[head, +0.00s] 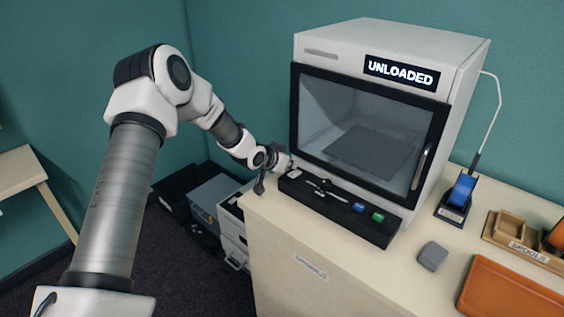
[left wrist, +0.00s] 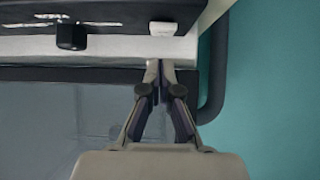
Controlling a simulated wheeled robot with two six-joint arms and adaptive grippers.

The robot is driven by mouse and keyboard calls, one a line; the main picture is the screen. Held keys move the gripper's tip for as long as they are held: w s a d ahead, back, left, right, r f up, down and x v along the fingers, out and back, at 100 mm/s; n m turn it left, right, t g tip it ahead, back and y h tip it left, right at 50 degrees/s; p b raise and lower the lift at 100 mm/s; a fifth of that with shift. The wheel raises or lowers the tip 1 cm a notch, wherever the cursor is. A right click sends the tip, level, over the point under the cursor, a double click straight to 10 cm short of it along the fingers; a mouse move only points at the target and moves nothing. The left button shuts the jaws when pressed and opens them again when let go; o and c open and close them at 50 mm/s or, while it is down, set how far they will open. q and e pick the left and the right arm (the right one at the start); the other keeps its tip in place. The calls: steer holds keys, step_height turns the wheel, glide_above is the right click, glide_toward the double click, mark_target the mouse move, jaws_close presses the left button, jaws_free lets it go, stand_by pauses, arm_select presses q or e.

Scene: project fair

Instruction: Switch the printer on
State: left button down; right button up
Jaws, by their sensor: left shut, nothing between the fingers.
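The printer (head: 390,45) is a white box with a dark-framed glass door and a lit display (head: 401,73) reading "UNLOADED". It stands on a cream cabinet. A black control strip (head: 345,218) runs along its front, with a blue button (head: 359,207) and a green button (head: 378,217). A small white switch (head: 294,174) is at the strip's left end; it shows in the left wrist view too (left wrist: 163,28), beside a black knob (left wrist: 71,37). My left gripper (head: 287,168) is shut and empty, its fingertips (left wrist: 160,66) close to the white switch. Contact cannot be told.
A blue item in a black holder (head: 452,213), a grey block (head: 432,256), a wooden tray (head: 503,239) and an orange tray (head: 510,290) are on the cabinet (head: 285,235) to the right. Boxes stand on the floor at its left.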

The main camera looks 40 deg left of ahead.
arm_select(q)
steer(key=v, duration=0.7)
steer(key=shift+s+r, duration=0.1)
